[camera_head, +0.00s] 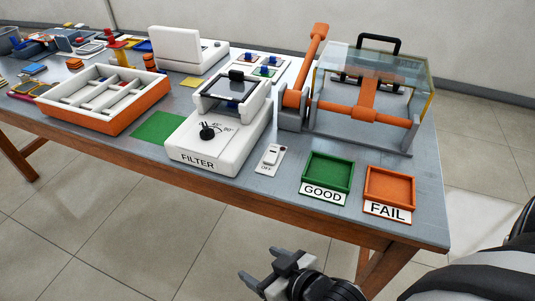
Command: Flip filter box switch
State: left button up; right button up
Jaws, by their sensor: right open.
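The white filter box (232,147) stands near the table's front edge, labelled "FILTER". It has a black knob (208,132) with angle marks and a raised frame with a dark glass pane (232,88). Just to its right a small grey plate carries a white switch (271,155), with "OFF" readable on the plate. My right gripper (257,263) is open and empty, in front of and below the table edge, apart from the box and the switch. My left gripper is out of view.
A green GOOD tray (329,154) and an orange FAIL tray (414,190) lie right of the switch. Behind them stands a clear-covered orange fixture (365,105). An orange-and-white compartment box (118,120) and a green mat (158,127) are at left. Floor in front is clear.

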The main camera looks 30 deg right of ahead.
aim_at(272, 156)
jog(key=z, duration=0.55)
jog(key=k, duration=0.65)
jog(key=z, duration=1.15)
jog(key=i, duration=0.9)
jog(key=u, duration=0.2)
